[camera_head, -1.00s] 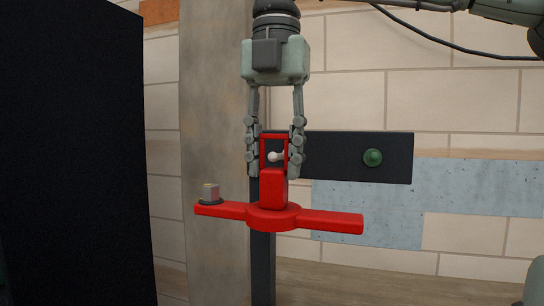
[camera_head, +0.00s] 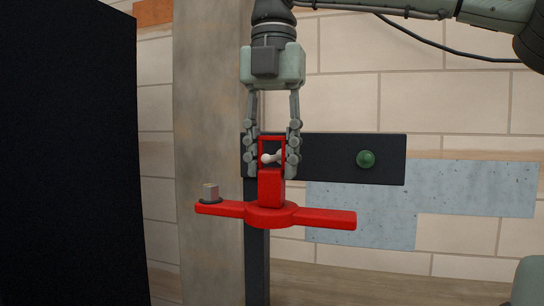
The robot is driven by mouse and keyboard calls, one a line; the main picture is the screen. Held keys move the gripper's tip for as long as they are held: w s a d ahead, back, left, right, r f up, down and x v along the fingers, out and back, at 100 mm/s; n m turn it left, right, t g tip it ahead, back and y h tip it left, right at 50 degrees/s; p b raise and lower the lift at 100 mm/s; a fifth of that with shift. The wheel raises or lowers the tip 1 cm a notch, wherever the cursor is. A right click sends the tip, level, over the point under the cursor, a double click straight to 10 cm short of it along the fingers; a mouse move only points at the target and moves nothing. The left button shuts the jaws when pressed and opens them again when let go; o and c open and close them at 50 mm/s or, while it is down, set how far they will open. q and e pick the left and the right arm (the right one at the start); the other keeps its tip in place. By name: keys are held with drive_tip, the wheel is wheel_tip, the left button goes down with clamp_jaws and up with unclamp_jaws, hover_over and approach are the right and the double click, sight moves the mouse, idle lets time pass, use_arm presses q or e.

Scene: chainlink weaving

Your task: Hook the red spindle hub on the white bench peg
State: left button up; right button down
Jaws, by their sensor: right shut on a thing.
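The red spindle hub (camera_head: 271,214) hangs upright below my right gripper (camera_head: 271,165), with two flat arms spread sideways and a rectangular loop on top. My right gripper points down, with its fingers shut on the two sides of the loop. The white bench peg (camera_head: 268,159) shows within the loop's opening, its rounded end to the left and its shaft running toward the loop's right bar. I cannot tell whether the peg passes through the loop or only lines up behind it. My left gripper is not in view.
The dark board (camera_head: 331,159) behind the hub also carries a green knob (camera_head: 366,159) to the right. A dark post (camera_head: 257,265) runs below it. A large black panel (camera_head: 68,150) blocks the left side.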

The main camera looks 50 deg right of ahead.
drive_tip(key=shift+f, duration=0.1)
drive_tip(key=shift+f+b, duration=0.5)
drive_tip(key=shift+f, duration=0.2)
idle(0.4)
drive_tip(key=c, duration=1)
unclamp_jaws()
drive_tip(key=shift+o, duration=0.2)
drive_tip(key=shift+f, duration=0.1)
wheel_tip(320, 180, up, 8)
drive_tip(key=shift+f, duration=0.2)
